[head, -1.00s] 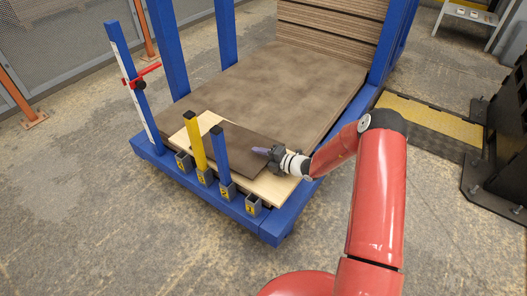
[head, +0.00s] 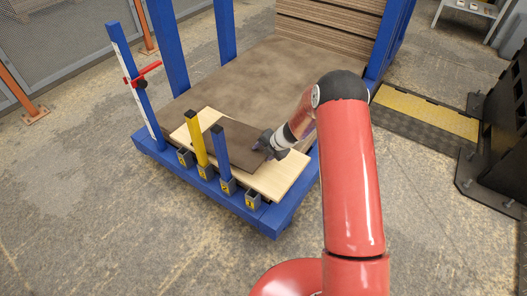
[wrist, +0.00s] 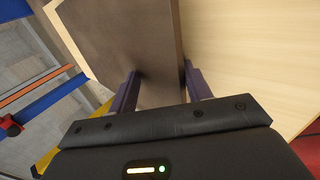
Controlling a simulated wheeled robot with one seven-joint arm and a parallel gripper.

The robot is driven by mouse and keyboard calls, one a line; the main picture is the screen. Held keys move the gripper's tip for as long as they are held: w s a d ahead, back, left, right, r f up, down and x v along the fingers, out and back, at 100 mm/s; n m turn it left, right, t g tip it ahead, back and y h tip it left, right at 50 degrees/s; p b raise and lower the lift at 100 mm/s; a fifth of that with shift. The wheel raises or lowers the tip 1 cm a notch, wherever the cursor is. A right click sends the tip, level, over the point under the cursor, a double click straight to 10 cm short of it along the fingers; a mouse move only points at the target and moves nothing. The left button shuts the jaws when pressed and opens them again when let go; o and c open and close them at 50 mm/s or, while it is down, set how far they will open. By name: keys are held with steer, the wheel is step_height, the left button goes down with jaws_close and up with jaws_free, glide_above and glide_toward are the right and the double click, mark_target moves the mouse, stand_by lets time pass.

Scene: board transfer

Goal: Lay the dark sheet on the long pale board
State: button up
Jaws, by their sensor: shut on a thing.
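The dark sheet (head: 232,142) lies over the middle of the long pale board (head: 284,178) in the head view. I cannot tell whether its whole underside touches the board. My gripper (head: 262,146) is at the sheet's right end, shut on its edge. In the wrist view the dark sheet (wrist: 125,40) runs between the two fingers of my gripper (wrist: 161,85), and the pale board (wrist: 250,60) shows beyond it. The pale board's right end is bare, and a strip shows at its far left.
A yellow post (head: 196,138) and a blue post (head: 220,153) stand at the board's near edge, close to the sheet. A tall blue upright with a red clamp (head: 140,76) stands at the left. A large brown panel (head: 262,85) lies behind the board.

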steer(key=shift+r+g+h, duration=0.1)
steer(key=shift+g+h, duration=0.3)
steer(key=shift+h, duration=0.1)
steer(key=shift+s+d+r, duration=0.3)
steer(key=shift+s+d, duration=0.15)
steer(key=shift+d, duration=0.2)
steer(key=shift+s+d+r, duration=0.3)
steer(key=shift+s+d, duration=0.15)
steer(key=shift+d, duration=0.15)
steer(key=o, duration=0.6)
steer(key=shift+c, duration=0.2)
step_height(320, 180, up, 8)
steer(key=d, duration=0.1)
steer(key=shift+s+f, duration=0.2)
steer(key=shift+s, duration=0.2)
